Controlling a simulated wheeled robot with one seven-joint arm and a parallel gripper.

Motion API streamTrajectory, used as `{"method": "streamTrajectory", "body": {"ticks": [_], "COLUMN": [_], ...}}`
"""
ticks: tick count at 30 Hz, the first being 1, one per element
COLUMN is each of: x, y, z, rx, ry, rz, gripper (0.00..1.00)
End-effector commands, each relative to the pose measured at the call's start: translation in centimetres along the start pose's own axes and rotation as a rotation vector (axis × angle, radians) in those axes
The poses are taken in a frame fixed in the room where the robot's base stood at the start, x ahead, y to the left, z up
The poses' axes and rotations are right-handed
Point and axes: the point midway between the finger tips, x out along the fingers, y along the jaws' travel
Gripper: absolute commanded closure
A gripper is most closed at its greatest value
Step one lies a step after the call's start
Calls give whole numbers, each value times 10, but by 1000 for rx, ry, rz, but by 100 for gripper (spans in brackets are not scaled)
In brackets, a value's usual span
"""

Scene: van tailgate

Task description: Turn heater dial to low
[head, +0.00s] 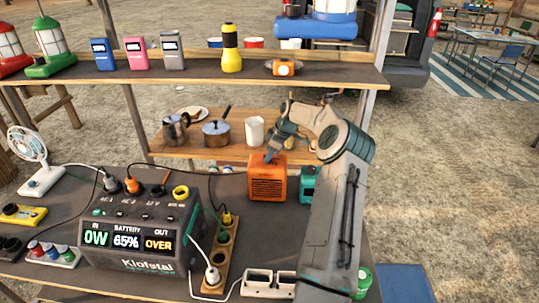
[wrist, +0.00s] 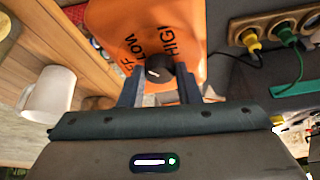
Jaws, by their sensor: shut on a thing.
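The orange heater (head: 268,180) stands on the dark table in the head view, with a dark grille on its front. In the wrist view, the heater's orange top (wrist: 165,15) carries the words OFF, LOW and HIGH, partly hidden. The black dial (wrist: 160,66) has a small white mark. My gripper (wrist: 158,76) has its two fingers on either side of the dial and is shut on it. Which word the mark points to I cannot tell. In the head view my gripper (head: 271,157) is at the heater's top, and the dial is hidden.
A power station (head: 140,240) to the left reads 0W, 65% and OVER. A wooden socket strip (head: 222,255) with plugs and cables lies between it and the heater. A teal box (head: 308,183) stands close right of the heater. A shelf (head: 190,80) crosses above.

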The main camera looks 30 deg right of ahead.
Motion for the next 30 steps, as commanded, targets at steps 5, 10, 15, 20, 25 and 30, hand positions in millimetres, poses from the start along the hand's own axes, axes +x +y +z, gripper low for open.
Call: {"method": "streamTrajectory", "body": {"ticks": [5,10,15,20,25,30], "x": [-1,0,-2,-17,-55,-68], "y": [1,0,0,1,2,2], "z": [0,0,0,0,1,48], "rx": [1,0,0,1,2,7], "ry": [0,0,0,0,0,-1], "rz": [5,3,2,5,9,6], "gripper": [53,48,48,48,48,48]}}
